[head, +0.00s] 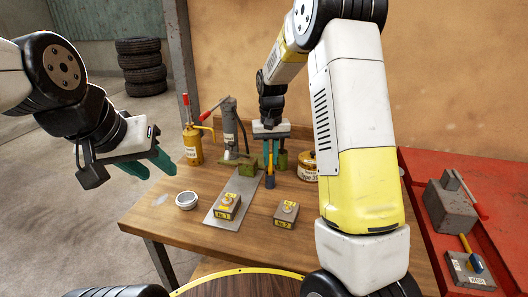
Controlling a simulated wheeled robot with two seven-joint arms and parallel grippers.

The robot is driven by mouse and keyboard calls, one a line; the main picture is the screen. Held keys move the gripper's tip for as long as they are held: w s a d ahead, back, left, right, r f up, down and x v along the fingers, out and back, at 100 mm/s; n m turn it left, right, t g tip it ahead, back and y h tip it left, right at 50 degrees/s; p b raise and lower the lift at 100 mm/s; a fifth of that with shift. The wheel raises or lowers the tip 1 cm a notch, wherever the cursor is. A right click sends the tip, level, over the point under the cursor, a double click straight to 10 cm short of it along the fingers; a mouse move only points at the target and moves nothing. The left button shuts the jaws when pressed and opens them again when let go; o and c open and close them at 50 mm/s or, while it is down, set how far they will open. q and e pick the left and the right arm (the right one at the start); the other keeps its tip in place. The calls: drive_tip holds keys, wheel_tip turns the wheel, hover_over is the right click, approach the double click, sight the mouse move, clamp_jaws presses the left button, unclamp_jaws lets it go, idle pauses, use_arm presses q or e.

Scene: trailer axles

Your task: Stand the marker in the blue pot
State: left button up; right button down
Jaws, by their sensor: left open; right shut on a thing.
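My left gripper (149,166) is open and empty, out beyond the table's left edge. I cannot make out a pot that is clearly blue. A small pale grey bowl (186,201) stands at the table's left. A dark green item (282,161) is partly hidden behind the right gripper.
A metal plate (237,188) carries a labelled block (228,206); another block (287,214) stands to its right. A yellow oil can (193,145), a grey pump (231,130) and a tin (307,166) stand behind. A red bench (420,170) is at right. The front wood is clear.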

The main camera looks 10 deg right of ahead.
drive_tip(key=c, duration=1.4)
unclamp_jaws()
drive_tip(key=shift+f, duration=0.15)
drive_tip(key=shift+c, duration=0.2)
wheel_tip(320, 180, up, 12)
drive_tip(key=shift+f, duration=0.1)
drive_tip(key=s+d+r+t+y, duration=0.1)
drive_tip(key=s+r+t, duration=0.1)
drive_tip(key=s, duration=1.1)
drive_tip(key=s+d+r+t+y, duration=0.1)
drive_tip(key=s+r+t, duration=0.2)
drive_tip(key=s, duration=1.1)
drive_tip(key=shift+r+n+t, duration=0.3)
drive_tip(key=shift+t, duration=0.3)
